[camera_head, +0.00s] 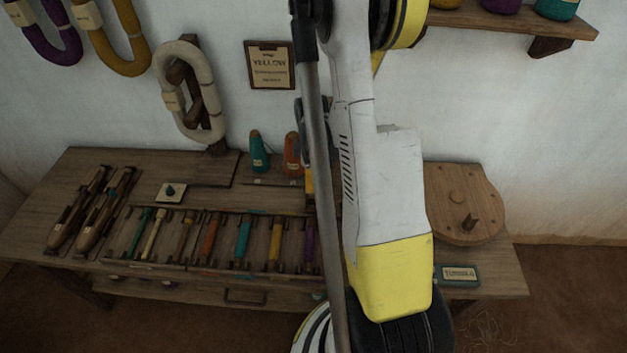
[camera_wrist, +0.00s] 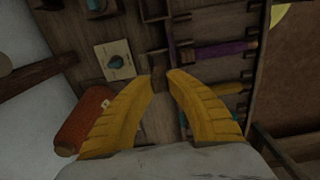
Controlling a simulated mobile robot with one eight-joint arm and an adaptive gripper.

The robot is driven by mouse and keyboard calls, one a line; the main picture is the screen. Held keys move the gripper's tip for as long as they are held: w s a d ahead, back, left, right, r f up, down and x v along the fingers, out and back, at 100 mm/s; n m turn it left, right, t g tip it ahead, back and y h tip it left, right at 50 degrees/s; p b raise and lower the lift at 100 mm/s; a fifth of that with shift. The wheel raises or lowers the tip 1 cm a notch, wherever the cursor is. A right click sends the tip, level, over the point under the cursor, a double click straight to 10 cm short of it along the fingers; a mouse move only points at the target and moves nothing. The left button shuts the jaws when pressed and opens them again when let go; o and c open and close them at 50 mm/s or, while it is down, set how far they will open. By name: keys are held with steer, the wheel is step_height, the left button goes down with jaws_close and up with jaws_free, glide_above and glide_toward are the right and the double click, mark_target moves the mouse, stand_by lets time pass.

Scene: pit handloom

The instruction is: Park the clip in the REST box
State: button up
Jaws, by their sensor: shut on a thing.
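My gripper (camera_wrist: 161,76) shows in the wrist view as two yellow ribbed fingers, with their tips close together around a small dark brown piece (camera_wrist: 160,84). Its shape is mostly hidden, and I cannot confirm that it is the clip. In the head view my arm covers most of the gripper; a bit of yellow finger (camera_head: 309,184) shows over the bench near the orange cone. I can read no REST label in either view.
The wooden bench (camera_head: 115,167) carries a rack of coloured bobbins (camera_head: 243,238), shuttles (camera_head: 80,213), a teal cone (camera_head: 258,152) and an orange cone (camera_head: 292,152). A purple bobbin (camera_wrist: 225,50) lies right of my fingers. A round wooden block (camera_head: 463,200) stands at right.

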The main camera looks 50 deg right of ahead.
mark_target(312, 196)
steer(key=shift+f+b, duration=2.35)
steer(key=shift+f, duration=0.9)
steer(key=o, duration=0.9)
steer(key=shift+o, duration=0.6)
steer(key=shift+o, duration=1.2)
step_height(312, 196, up, 8)
steer(key=p, duration=0.5)
steer(key=shift+r+p, duration=0.1)
steer(key=shift+p, duration=0.2)
